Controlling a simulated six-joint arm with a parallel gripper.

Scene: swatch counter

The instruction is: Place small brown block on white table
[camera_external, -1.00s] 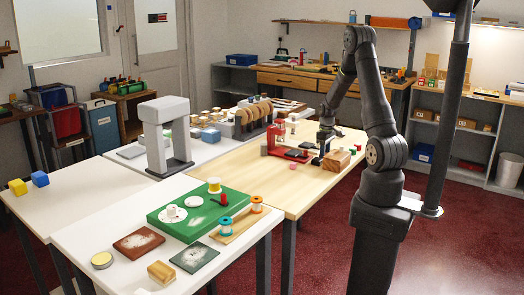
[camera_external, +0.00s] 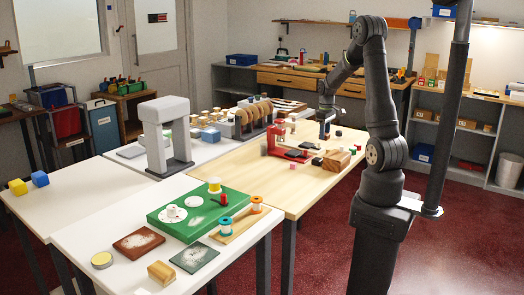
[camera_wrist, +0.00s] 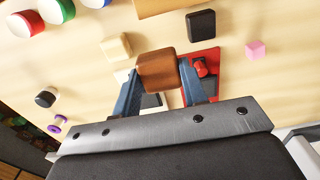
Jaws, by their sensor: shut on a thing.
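The small brown block (camera_wrist: 158,70) is held between the two blue fingertips of my gripper (camera_wrist: 160,82) in the wrist view. It appears above the light wooden table, over a red and black object. In the external view my gripper (camera_external: 324,128) is over the far part of the wooden table; the block is too small there to make out clearly. White tabletops are at the left: a front one (camera_external: 100,235) and one further left (camera_external: 85,190), with another white surface behind the grey arch.
The wooden table (camera_external: 275,190) carries a red stand (camera_external: 275,138), a wooden block (camera_external: 336,160), and a black block (camera_wrist: 201,25). A grey arch (camera_external: 165,135) rises at the left.

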